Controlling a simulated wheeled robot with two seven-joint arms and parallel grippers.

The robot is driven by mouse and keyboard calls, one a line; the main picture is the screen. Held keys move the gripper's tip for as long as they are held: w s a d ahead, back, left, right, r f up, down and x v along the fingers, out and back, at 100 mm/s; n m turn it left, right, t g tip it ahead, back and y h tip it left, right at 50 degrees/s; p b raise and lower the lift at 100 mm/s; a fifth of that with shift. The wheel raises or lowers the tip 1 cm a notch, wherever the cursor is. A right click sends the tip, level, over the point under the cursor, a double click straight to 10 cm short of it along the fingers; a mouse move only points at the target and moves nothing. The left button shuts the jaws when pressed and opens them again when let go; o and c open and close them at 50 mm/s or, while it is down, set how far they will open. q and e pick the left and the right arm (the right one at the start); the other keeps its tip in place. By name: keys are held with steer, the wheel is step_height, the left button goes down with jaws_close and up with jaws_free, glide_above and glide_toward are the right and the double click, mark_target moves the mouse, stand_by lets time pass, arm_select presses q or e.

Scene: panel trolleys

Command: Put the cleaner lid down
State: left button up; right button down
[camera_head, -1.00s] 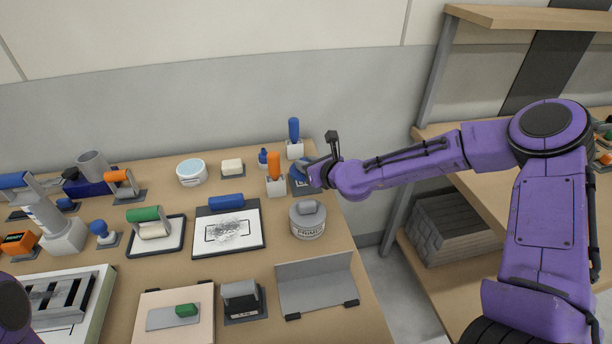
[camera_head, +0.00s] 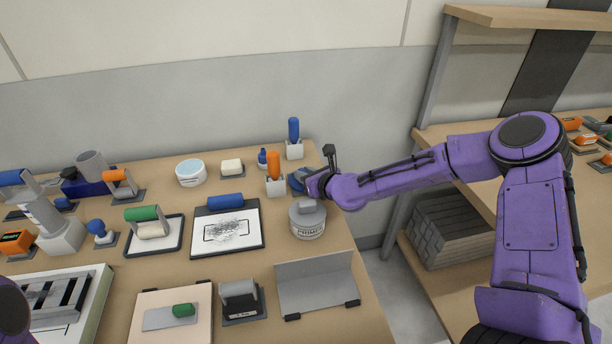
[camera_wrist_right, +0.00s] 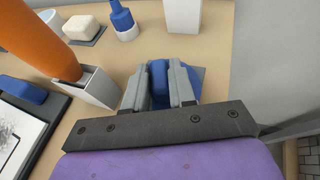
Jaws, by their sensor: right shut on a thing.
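My right gripper (camera_wrist_right: 160,76) is shut on the blue knob of the cleaner lid (camera_wrist_right: 160,88) in the right wrist view. Blue also shows beside the fingers, and the fingers hide much of the lid. In the head view the right gripper (camera_head: 307,182) is at the right back of the table, and a blue part of the lid (camera_head: 295,181) shows just left of it. A grey-blue patch (camera_wrist_right: 202,74) shows under the fingers; I cannot tell whether the lid touches anything. My left gripper is out of view.
A grey primer tin (camera_head: 308,222) stands just in front of the right gripper. An orange-handled tool in a white holder (camera_head: 276,187) is close on its left, and a blue-handled one (camera_head: 294,150) stands behind. The wooden table (camera_head: 350,285) ends just to the right.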

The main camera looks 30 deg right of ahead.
steer(key=c, duration=0.9)
jaws_free()
steer(key=shift+s+f, duration=0.2)
steer(key=shift+f, duration=0.3)
steer(key=shift+c, duration=0.2)
steer(key=shift+f, duration=0.15)
steer(key=shift+d, duration=0.1)
step_height(320, 180, up, 2)
steer(key=shift+r+p, duration=0.1)
steer(key=shift+p, duration=1.15)
steer(key=shift+s+r+b, duration=0.1)
steer(key=shift+s+b, duration=0.4)
steer(key=shift+s, duration=0.4)
steer(key=v, duration=0.2)
steer(key=p+v, duration=0.1)
steer(key=v, duration=0.5)
steer(key=shift+s+d+r+p, duration=0.1)
steer(key=shift+d+r+p, duration=0.1)
steer(key=shift+r+p, duration=0.15)
steer(key=shift+s+r, duration=0.15)
steer(key=shift+s, duration=0.5)
